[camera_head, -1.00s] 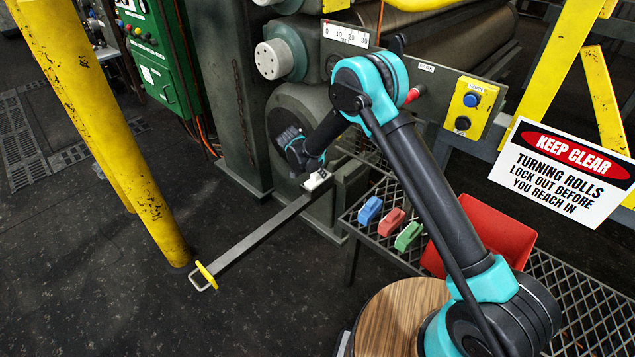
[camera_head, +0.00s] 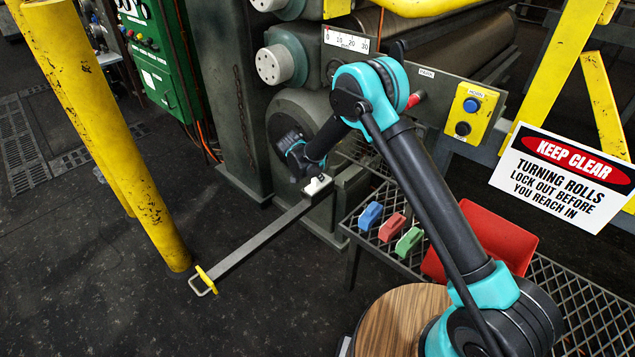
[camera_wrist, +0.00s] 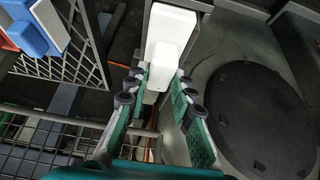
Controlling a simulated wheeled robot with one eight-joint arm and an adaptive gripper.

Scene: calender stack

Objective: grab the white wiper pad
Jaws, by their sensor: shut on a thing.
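The white wiper pad (camera_head: 317,185) sits at the upper end of a long grey bar (camera_head: 262,237), beside the large round roll housing. In the wrist view the pad (camera_wrist: 172,33) is a white block with a raised grip, and the lower part of that grip lies between the green-padded fingers. My gripper (camera_wrist: 160,95) is shut on the white wiper pad. In the head view my gripper (camera_head: 314,180) is small and partly hidden by my own wrist, at the pad.
A mesh shelf (camera_head: 560,290) carries blue (camera_head: 370,215), red (camera_head: 391,227) and green (camera_head: 408,241) blocks and a red bin (camera_head: 500,240). Rolls and the round housing (camera_head: 290,110) stand close behind. A yellow post (camera_head: 110,130) stands left; open floor lies around the bar's near end.

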